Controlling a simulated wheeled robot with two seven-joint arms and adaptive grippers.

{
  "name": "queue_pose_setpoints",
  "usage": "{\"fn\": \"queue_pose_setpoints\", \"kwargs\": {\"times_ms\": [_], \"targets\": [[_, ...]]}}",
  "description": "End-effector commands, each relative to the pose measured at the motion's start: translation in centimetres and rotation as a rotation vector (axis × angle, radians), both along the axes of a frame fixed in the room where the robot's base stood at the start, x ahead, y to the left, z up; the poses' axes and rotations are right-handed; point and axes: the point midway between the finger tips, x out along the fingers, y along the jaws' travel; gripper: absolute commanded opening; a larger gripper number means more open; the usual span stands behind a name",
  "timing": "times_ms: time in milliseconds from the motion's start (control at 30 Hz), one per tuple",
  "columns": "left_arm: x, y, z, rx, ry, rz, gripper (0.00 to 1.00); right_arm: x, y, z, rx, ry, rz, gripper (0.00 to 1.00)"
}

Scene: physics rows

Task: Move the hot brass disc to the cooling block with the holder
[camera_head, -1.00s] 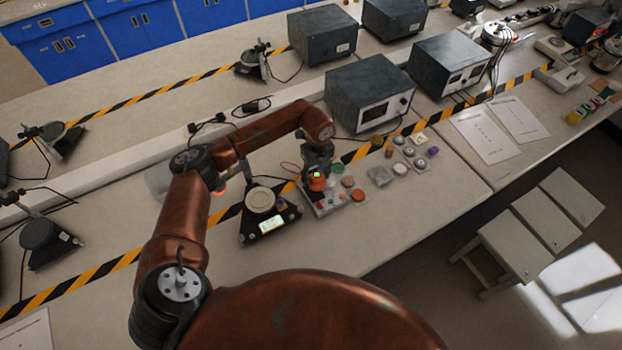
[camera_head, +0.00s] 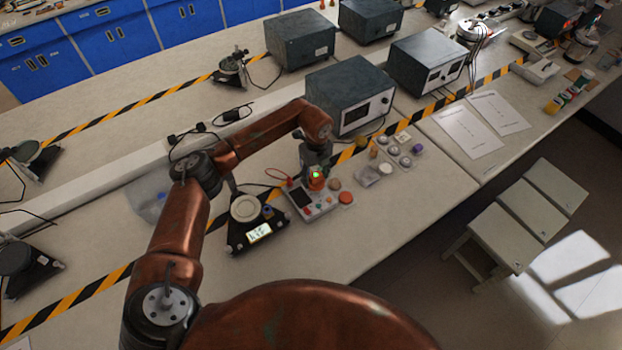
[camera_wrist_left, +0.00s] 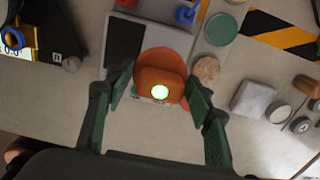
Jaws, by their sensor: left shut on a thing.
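My left gripper (camera_head: 316,180) reaches down over the bench beside a small panel box. In the left wrist view its fingers (camera_wrist_left: 158,92) are shut on an orange rounded piece (camera_wrist_left: 160,70) with a glowing green spot, which may be the holder. I cannot tell whether anything is held beneath it. A tan speckled disc (camera_wrist_left: 207,68) and a green disc (camera_wrist_left: 221,28) lie to its right; which disc is the hot brass one is unclear. An orange-red disc (camera_head: 346,198) lies near the box. A grey block (camera_wrist_left: 255,98), possibly the cooling block, lies further right. My right gripper is not in view.
The panel box (camera_head: 318,207) has knobs and a dark screen. A scale (camera_head: 250,235) with a round pan stands left of it. A white disc (camera_wrist_left: 278,112) and several small parts lie beyond the grey block. A large instrument (camera_head: 350,95) stands behind. The front bench strip is clear.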

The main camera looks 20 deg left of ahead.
Motion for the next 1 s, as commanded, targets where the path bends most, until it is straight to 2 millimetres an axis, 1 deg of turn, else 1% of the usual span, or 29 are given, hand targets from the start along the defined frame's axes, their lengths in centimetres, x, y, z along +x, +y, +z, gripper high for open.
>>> {"fn": "queue_pose_setpoints", "kwargs": {"times_ms": [33, 400, 567, 833, 1000], "targets": [[0.4, -0.4, 0.0, 0.0, -0.002, -0.001, 0.25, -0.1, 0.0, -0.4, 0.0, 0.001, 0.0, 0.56], [2.4, -2.7, 0.0, -0.001, -0.002, -0.001, 0.25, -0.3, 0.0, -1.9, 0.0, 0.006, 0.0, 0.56], [2.8, -3.1, 0.1, 0.0, -0.001, 0.0, 0.25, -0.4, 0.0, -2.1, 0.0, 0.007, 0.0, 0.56], [2.8, -3.2, 0.1, 0.0, -0.001, 0.0, 0.25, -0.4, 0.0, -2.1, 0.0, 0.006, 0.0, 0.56], [3.5, -4.0, -0.1, -0.001, -0.002, 0.0, 0.25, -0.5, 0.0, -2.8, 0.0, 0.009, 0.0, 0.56]]}}
